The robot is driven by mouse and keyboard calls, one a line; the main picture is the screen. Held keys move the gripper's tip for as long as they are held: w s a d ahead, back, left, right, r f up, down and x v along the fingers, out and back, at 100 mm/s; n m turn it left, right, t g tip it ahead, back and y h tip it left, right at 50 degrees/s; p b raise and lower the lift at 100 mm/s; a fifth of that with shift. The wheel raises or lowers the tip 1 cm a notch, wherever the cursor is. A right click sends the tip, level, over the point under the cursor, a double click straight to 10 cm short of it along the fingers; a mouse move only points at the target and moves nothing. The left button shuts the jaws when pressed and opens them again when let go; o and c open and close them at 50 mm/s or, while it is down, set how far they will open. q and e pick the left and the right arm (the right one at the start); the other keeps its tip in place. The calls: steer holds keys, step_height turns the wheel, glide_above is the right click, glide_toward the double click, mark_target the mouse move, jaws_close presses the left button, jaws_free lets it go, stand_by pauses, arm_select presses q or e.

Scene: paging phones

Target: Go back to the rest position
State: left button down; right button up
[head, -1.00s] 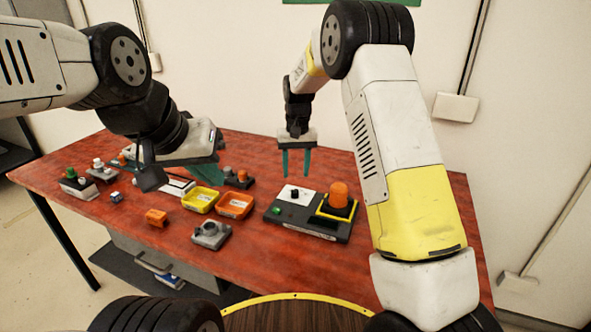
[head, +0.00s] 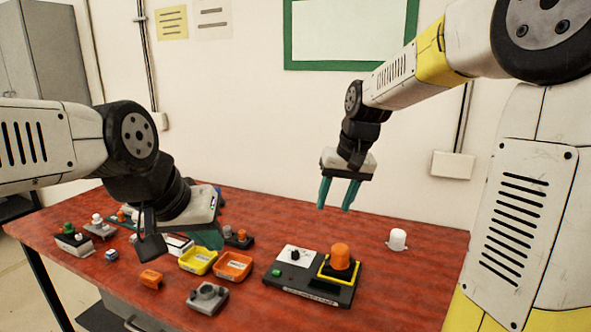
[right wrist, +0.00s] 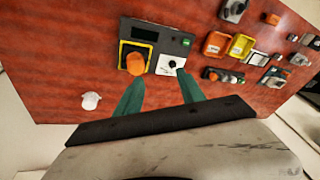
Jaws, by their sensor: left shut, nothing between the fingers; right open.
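My left gripper (head: 207,236) is over the back left of the red table (head: 390,290), its green fingers partly hidden behind its own wrist. It is shut and empty. My right gripper (head: 338,194) hangs in the air above the back of the table, fingers pointing down, open with nothing between them. The right wrist view shows its two green fingers (right wrist: 160,96) spread apart, with the table below. A dark control box (head: 309,283) with an orange dome (head: 340,256) in a yellow frame and a white panel with a black knob (head: 295,255) stands beneath and in front of it.
A yellow tray (head: 198,261) and an orange tray (head: 233,266) sit left of the box. A grey device (head: 207,298) and an orange part (head: 151,279) lie nearer. A white cap-like object (head: 397,240) stands at the back right. The table's right side is mostly clear.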

steer(key=s+d+r+t, duration=0.1)
steer(key=s+d, duration=0.1)
steer(key=s, duration=0.7)
steer(key=s+d+r+t, duration=0.1)
steer(key=s+d+t, duration=0.1)
steer(key=s, duration=0.8)
steer(key=shift+d+t, duration=0.3)
steer(key=shift+d, duration=0.2)
